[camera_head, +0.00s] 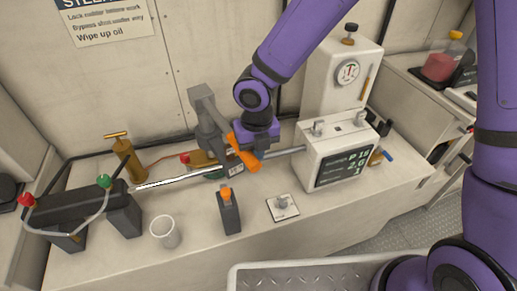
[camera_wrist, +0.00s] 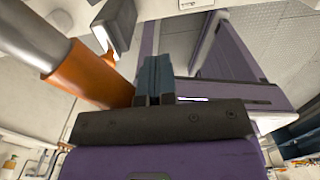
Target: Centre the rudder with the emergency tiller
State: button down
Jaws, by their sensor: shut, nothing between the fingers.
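The emergency tiller (camera_head: 203,108) is a grey bar that rises above the bench, with an orange grip (camera_head: 244,150) at its lower right end. In the wrist view the orange grip (camera_wrist: 90,75) lies left of my gripper (camera_wrist: 154,78), close beside its fingers. The fingers are shut with nothing between them, and I cannot tell whether they touch the grip. In the head view the fingertips are hard to make out near the grip. A white box with a dark display (camera_head: 345,166) reads "P 15" on its top line. A pale rod (camera_head: 170,180) runs along the bench behind.
A small block with an orange-topped lever (camera_head: 228,212) and a plate with a knob (camera_head: 283,207) stand in front. A gauge cabinet (camera_head: 343,75) stands behind right.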

aim_at(243, 158)
jog(key=shift+s+a, duration=0.8)
jog(key=shift+a, duration=0.25)
jog(key=shift+a, duration=0.1)
jog(key=shift+s+a, duration=0.4)
jog(key=shift+a, duration=0.2)
jog(key=shift+s+a, duration=0.35)
jog(key=shift+a, duration=0.4)
jog(key=shift+s+a, duration=0.15)
jog(key=shift+a, duration=0.2)
jog(key=shift+d, duration=0.1)
jog(key=shift+w+d, duration=0.3)
jog(key=shift+d, duration=0.25)
jog(key=shift+w+d, duration=0.25)
jog(key=shift+d, duration=0.25)
